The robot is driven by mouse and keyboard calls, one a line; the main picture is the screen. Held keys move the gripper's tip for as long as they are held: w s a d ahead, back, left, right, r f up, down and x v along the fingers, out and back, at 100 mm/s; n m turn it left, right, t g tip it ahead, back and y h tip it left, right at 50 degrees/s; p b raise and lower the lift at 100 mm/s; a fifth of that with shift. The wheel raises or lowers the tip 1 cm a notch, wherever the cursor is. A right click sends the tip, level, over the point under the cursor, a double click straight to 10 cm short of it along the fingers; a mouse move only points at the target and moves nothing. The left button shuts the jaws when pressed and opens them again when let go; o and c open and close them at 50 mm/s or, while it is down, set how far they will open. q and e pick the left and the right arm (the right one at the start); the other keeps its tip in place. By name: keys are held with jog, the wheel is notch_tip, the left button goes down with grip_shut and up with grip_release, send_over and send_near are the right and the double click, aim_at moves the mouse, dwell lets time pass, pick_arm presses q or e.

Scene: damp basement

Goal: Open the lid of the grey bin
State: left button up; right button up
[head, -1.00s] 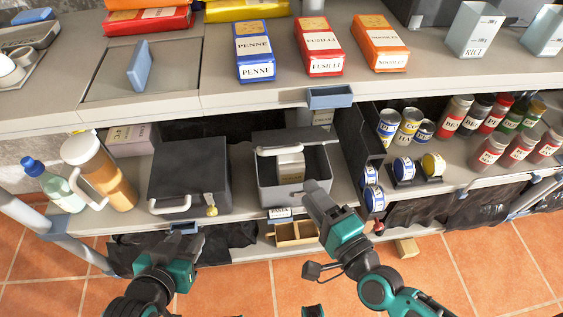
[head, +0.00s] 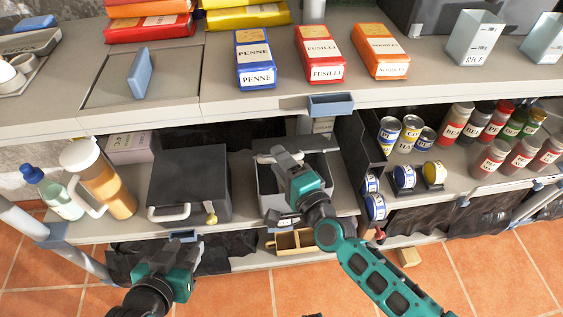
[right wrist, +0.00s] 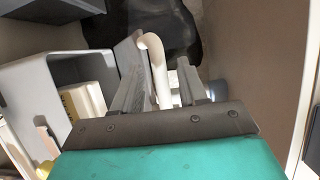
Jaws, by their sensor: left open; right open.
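The grey bin (head: 266,200) stands on the lower shelf with its top open and a pale item inside. Its lid (head: 312,147) is tipped up at the back, with a white handle (head: 264,157). My right gripper (head: 280,160) is over the bin at the lid and hides part of both. In the right wrist view, the open right fingers (right wrist: 160,88) have the curved white handle (right wrist: 153,62) between them; I cannot tell whether they touch it. The bin wall (right wrist: 25,80) is to their left. My left gripper (head: 187,250) is open and empty, low in front of the shelf.
A dark box (head: 188,185) with a white handle and brass lock stands left of the bin. A bottle (head: 52,192) and a jug (head: 108,190) are further left. A dark divider (head: 357,150) and several cans are to the right. The counter (head: 300,98) overhangs the shelf.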

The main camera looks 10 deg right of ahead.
grip_shut()
dwell(0.6)
